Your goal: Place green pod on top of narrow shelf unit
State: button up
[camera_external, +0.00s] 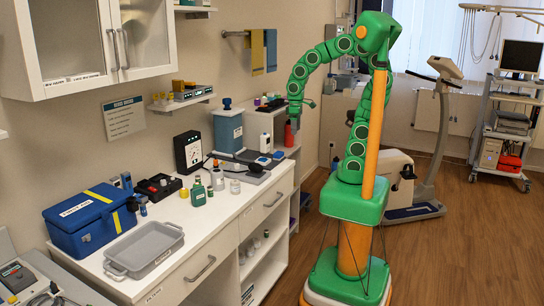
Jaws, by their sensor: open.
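I cannot pick out a green pod for certain. A small dark green bottle (198,192) stands on the white counter, with another green-toned container (217,179) close behind it. A narrow white shelf unit (285,152) stands past the counter's far end, with bottles and small items on top. My gripper (295,124) hangs from the green arm above this unit, near a red bottle (289,136). It is open. It is small in the picture, and whether it touches anything cannot be told.
On the counter (165,217) are a blue case (82,225), a grey tray (145,250), a black box (188,152) and a scale-like device (240,170). A wall cabinet (95,40) overhangs the near left. An exercise bike (425,150) stands behind my arm.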

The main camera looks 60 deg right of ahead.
jog(key=s+d, duration=0.1)
jog(key=s, duration=0.3)
jog(key=s+d+m, duration=0.1)
jog(key=s+d, duration=0.1)
jog(key=s, duration=0.2)
jog(key=s+d+m+g, duration=0.1)
jog(key=s+d, duration=0.1)
jog(key=s, duration=0.2)
jog(key=shift+s+f, duration=0.1)
jog(key=shift+f, duration=0.1)
jog(key=shift+c, duration=0.5)
jog(key=shift+s+d, duration=0.1)
jog(key=shift+s, duration=0.1)
jog(key=shift+c, duration=0.6)
